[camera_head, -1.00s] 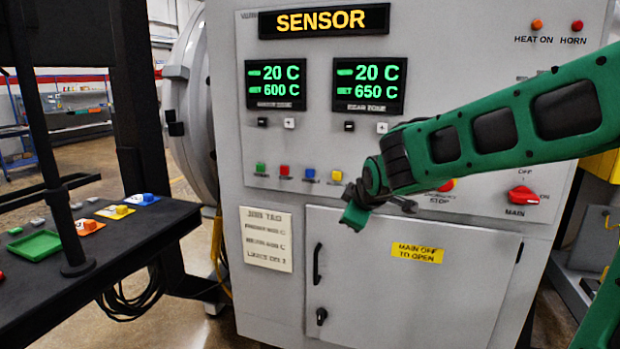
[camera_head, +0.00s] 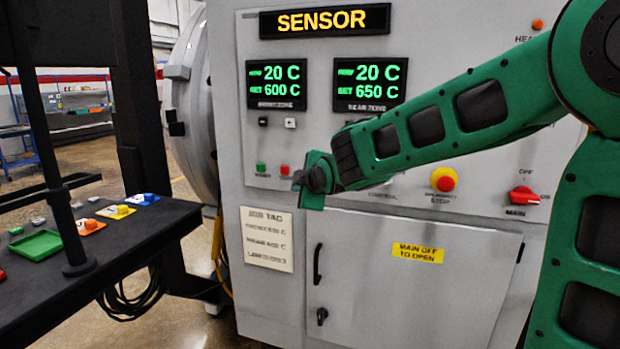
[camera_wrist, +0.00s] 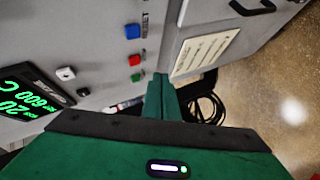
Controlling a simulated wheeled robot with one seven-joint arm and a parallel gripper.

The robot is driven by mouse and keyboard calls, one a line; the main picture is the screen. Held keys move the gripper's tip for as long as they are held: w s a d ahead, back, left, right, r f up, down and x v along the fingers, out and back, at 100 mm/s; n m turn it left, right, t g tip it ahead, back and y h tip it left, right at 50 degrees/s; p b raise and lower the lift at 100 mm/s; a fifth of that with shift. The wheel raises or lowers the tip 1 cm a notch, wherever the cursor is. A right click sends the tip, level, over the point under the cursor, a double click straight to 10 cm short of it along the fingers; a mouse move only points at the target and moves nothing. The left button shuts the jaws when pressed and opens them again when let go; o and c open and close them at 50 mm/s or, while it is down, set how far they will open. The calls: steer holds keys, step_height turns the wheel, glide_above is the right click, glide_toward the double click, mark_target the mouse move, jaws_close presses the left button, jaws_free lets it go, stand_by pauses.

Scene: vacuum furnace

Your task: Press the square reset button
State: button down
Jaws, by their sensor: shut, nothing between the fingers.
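A row of small square buttons sits on the grey cabinet front. The green button (camera_head: 261,167) and red button (camera_head: 284,170) show in the head view. The blue one (camera_wrist: 132,31) shows in the wrist view, with the red (camera_wrist: 134,60) and green (camera_wrist: 136,77) below it. Their labels are too blurred to read surely. My gripper (camera_head: 312,197) is in front of the panel, just right of the red button, and hides the buttons farther right. In the wrist view its green fingers (camera_wrist: 160,97) are together and empty, apart from the buttons.
White (camera_head: 290,123) and black (camera_head: 263,121) square buttons sit under the displays. A yellow emergency stop with a red top (camera_head: 443,180) and red main switch (camera_head: 524,196) are to the right. A black table (camera_head: 120,238) with colored blocks stands left.

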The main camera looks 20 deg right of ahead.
steer(key=w+d, duration=0.4)
steer(key=w, duration=0.2)
steer(key=shift+w+d, duration=0.2)
steer(key=shift+d, duration=0.2)
steer(key=shift+w, duration=0.1)
stand_by(1.8)
steer(key=shift+w+d+r, duration=0.1)
steer(key=shift+w+d, duration=0.15)
steer(key=shift+w+d, duration=0.25)
steer(key=shift+w, duration=0.1)
stand_by(1.0)
steer(key=shift+s, duration=0.1)
steer(key=shift+s+a, duration=0.5)
steer(key=shift+s, duration=0.1)
steer(key=shift+s+a, duration=0.1)
steer(key=s+a, duration=0.1)
steer(key=s, duration=0.1)
steer(key=s+a, duration=0.1)
steer(key=s, duration=0.1)
steer(key=shift+a, duration=0.4)
stand_by(0.3)
